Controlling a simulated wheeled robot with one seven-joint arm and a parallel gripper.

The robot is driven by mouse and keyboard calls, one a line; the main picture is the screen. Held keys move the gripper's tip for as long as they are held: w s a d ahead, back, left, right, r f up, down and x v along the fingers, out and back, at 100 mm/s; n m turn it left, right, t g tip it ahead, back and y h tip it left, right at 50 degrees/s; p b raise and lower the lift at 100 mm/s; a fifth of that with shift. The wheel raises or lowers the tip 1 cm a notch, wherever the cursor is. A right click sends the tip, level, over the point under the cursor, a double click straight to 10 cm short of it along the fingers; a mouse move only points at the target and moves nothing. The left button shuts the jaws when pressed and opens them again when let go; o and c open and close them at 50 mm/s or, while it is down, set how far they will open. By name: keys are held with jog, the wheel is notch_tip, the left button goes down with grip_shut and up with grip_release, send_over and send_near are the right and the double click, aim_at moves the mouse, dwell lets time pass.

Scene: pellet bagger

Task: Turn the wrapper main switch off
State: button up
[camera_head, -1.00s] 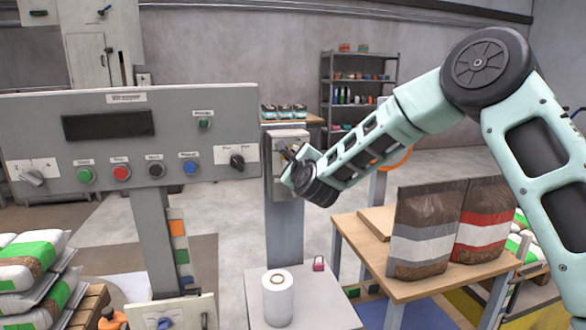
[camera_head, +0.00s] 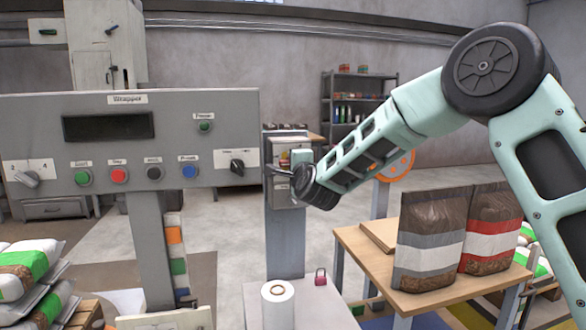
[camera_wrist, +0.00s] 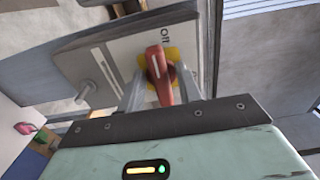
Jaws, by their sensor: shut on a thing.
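The wrapper main switch (camera_wrist: 157,62) is a red handle on a yellow disc, set on a grey box (camera_head: 286,196) on a post right of the wrapper panel. In the wrist view the handle stands nearly upright in the picture, with the word "Off" just right of its upper end. My gripper (camera_wrist: 160,88) is shut on the red handle, one finger on each side. In the head view my gripper (camera_head: 284,170) is at the front of the box and partly hides the switch.
The wrapper panel (camera_head: 106,127) with buttons and knobs stands close at left. Below the box, a small table (camera_head: 300,305) holds a white roll (camera_head: 277,305) and a red padlock (camera_head: 320,277). A wooden table (camera_head: 420,287) with filled bags stands at right.

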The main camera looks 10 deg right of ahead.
jog(key=shift+a, duration=0.1)
dwell(0.3)
jog(key=o, duration=0.6)
jog(key=shift+s, duration=0.15)
jog(key=s+b, duration=0.2)
jog(key=s, duration=1.5)
jog(key=shift+s, duration=0.1)
